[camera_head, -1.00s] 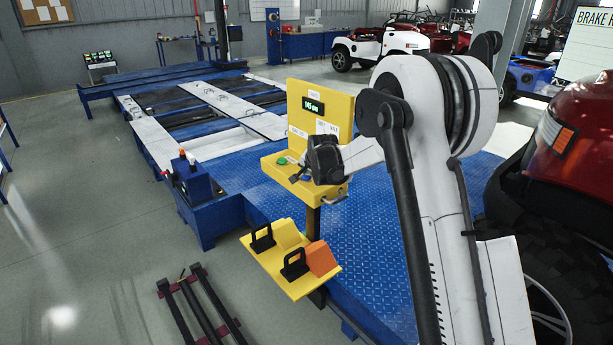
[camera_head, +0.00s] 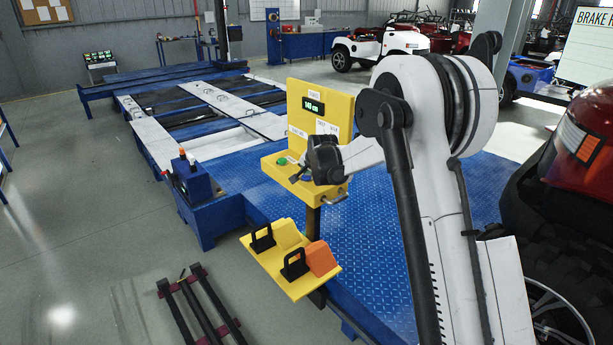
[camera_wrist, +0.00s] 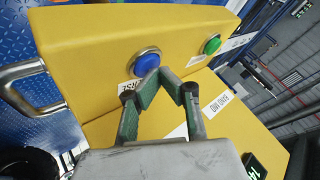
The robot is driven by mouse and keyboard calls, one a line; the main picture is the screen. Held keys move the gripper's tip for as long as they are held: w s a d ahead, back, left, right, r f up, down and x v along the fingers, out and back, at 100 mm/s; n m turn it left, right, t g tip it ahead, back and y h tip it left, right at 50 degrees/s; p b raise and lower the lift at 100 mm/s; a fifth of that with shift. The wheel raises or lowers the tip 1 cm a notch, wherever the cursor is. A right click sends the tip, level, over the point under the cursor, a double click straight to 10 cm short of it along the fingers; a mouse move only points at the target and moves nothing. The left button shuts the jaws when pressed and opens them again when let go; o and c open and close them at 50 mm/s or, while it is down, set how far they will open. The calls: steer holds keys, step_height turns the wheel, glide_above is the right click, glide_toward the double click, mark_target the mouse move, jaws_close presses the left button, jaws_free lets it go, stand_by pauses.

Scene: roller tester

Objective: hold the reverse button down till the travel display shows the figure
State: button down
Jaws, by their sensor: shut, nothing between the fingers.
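The yellow control stand (camera_head: 345,95) carries a lit travel display (camera_head: 313,105), which seems to read about 140 cm; the last digit is small. In the wrist view the blue button (camera_wrist: 147,63) has a label ending in "RSE" (camera_wrist: 130,88). My gripper (camera_wrist: 164,76) is shut and empty, its fingertips overlapping the lower edge of the blue button. Whether the button is pushed in cannot be told from the picture alone.
A metal handle (camera_wrist: 22,82) sticks out left of the blue button. Below the stand is a yellow shelf (camera_head: 290,285) with black handles. A red vehicle (camera_head: 590,150) stands at right on the blue deck (camera_head: 380,255).

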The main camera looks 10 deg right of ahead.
steer(key=shift+r, duration=0.85)
steer(key=shift+p, duration=0.3)
steer(key=shift+r+p, duration=0.9)
steer(key=shift+r, duration=1.6)
